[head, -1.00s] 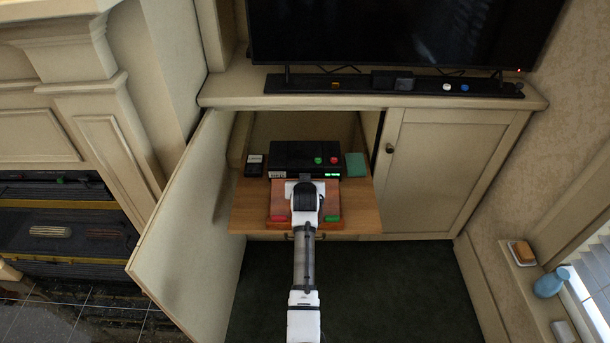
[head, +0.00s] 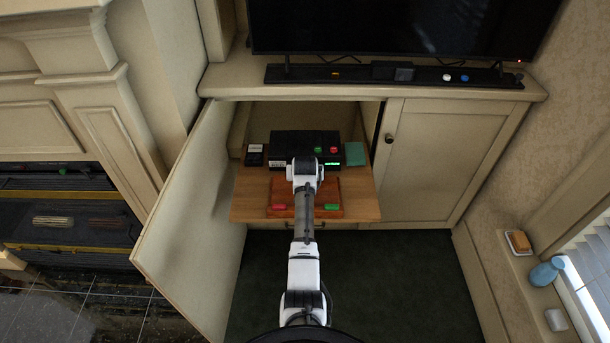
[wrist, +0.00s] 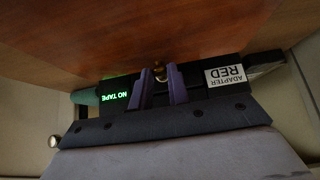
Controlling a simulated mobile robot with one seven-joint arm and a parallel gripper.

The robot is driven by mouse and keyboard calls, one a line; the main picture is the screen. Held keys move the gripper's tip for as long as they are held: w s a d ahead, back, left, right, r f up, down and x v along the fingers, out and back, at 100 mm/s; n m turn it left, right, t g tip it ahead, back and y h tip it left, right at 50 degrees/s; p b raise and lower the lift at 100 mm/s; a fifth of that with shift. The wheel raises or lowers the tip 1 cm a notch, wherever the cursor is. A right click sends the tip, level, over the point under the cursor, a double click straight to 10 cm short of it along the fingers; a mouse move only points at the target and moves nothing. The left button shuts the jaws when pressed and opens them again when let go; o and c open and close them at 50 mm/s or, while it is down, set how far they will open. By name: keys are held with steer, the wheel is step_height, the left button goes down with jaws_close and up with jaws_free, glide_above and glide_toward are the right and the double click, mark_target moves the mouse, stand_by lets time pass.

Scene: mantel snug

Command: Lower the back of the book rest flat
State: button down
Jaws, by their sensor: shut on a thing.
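The book rest (head: 328,190) is a reddish wooden board on the pull-out shelf in the open cabinet, with a red pad (head: 278,207) and a green pad (head: 332,206) near its front edge. My gripper's end is mostly hidden behind my wrist in the head view. In the wrist view, my gripper's purple fingers (wrist: 162,86) are closed around a small brass knob (wrist: 158,68) at the edge of a brown wooden panel (wrist: 150,30), which looks like the book rest's back. Its exact tilt I cannot tell.
A black device (head: 290,142) with red and green buttons stands behind the rest; its display reads NO TAPE (wrist: 115,97). A small black item (head: 254,155) and a green block (head: 355,153) flank it. The open cabinet door (head: 190,215) stands at left.

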steer(key=shift+f, duration=0.15)
steer(key=c, duration=1.3)
jaws_free()
steer(key=shift+c, duration=0.2)
steer(key=b+v, duration=0.1)
steer(key=v, duration=1.3)
